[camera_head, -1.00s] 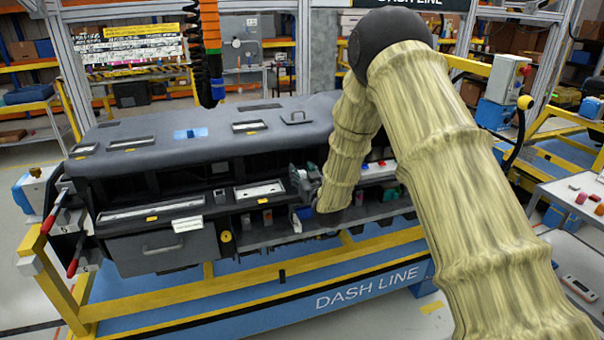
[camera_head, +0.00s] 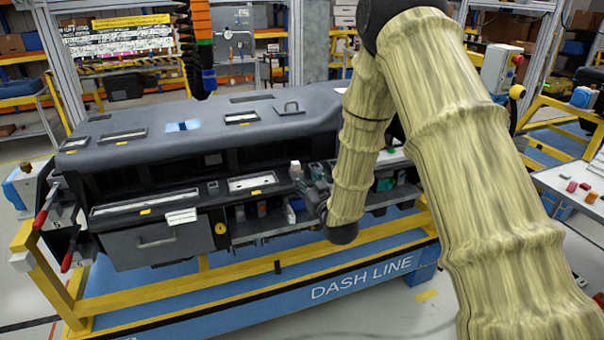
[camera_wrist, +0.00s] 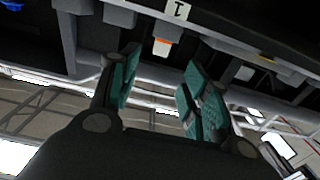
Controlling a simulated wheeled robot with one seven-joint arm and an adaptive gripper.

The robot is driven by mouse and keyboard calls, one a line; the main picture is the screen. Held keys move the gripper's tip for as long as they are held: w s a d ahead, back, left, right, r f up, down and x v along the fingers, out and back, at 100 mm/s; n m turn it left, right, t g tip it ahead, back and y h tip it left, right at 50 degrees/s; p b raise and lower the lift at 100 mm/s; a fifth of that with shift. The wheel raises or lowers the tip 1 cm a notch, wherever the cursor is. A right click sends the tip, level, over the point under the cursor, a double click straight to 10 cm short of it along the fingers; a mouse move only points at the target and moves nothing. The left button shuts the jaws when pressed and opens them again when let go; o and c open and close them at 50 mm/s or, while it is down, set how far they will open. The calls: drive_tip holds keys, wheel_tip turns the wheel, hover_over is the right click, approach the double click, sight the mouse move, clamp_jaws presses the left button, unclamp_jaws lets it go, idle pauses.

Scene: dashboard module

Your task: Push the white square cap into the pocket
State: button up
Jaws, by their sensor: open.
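My gripper (camera_head: 306,178) is in front of the dashboard module (camera_head: 205,145), right of its middle, pointing up and left. In the wrist view its two teal-padded fingers (camera_wrist: 160,72) stand apart with nothing gripped between them. A small white piece (camera_head: 296,165) shows by the fingertips in the head view. I cannot make out the pocket, and my arm hides part of the module's right side.
A shelf edge with a white tag marked 1 (camera_wrist: 177,10) lies above the fingers. A yellow rail (camera_head: 300,255) runs along the module's front. A dark hanging cable (camera_head: 192,60) is behind it. A side table with coloured blocks (camera_head: 575,187) stands at the right.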

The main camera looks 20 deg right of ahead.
drive_tip(key=shift+s, duration=0.8)
drive_tip(key=s+a+f+g, duration=0.1)
drive_tip(key=s+f+g, duration=0.3)
drive_tip(key=s+f, duration=0.75)
drive_tip(key=s+a+f+g, duration=0.2)
drive_tip(key=s+f+g, duration=0.45)
drive_tip(key=f, duration=0.85)
drive_tip(key=s+f+g, duration=0.2)
drive_tip(key=s+f, duration=0.2)
drive_tip(key=s, duration=0.7)
drive_tip(key=s+a+f+g, duration=0.1)
drive_tip(key=s+f+g, duration=0.2)
drive_tip(key=s, duration=0.8)
drive_tip(key=s+a+f+g, duration=0.1)
drive_tip(key=s+f, duration=0.4)
drive_tip(key=s, duration=0.6)
drive_tip(key=shift+s+f+m+g, duration=0.2)
drive_tip(key=shift+m+g, duration=0.2)
drive_tip(key=shift+g, duration=0.35)
drive_tip(key=shift+w+h, duration=0.1)
drive_tip(key=shift+h, duration=0.2)
